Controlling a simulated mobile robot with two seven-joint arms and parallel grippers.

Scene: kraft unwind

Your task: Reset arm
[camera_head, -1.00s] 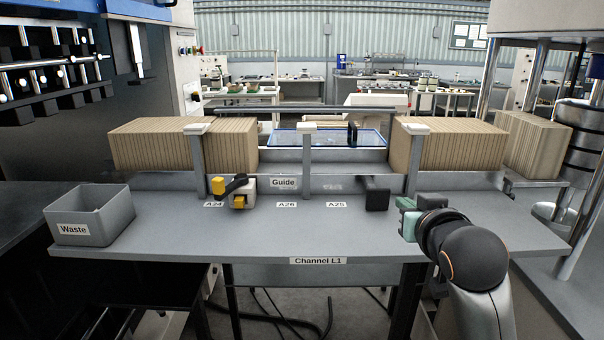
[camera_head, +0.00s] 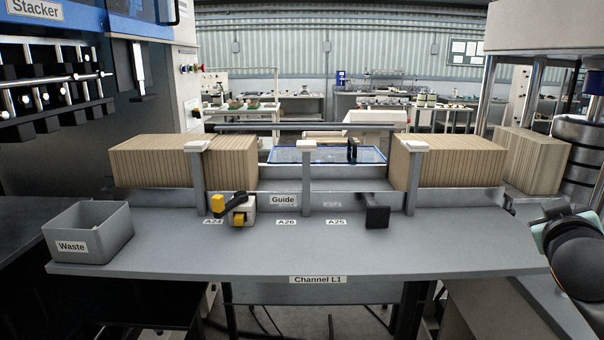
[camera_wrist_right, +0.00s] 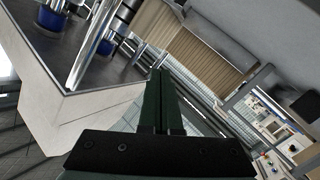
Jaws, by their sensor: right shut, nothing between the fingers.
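My right gripper (camera_head: 552,222) is at the right edge of the head view, beyond the right end of the grey table (camera_head: 400,245). It holds nothing. In the right wrist view its two dark fingers (camera_wrist_right: 161,100) lie side by side, shut, pointing toward the machine and the stacked sheets. My left gripper is not in the head view.
On the table are a waste bin (camera_head: 90,232), a yellow and black tool (camera_head: 238,208) and a black block-ended piece (camera_head: 376,210). Brown stacks (camera_head: 185,160) and (camera_head: 447,163) stand behind the guide posts.

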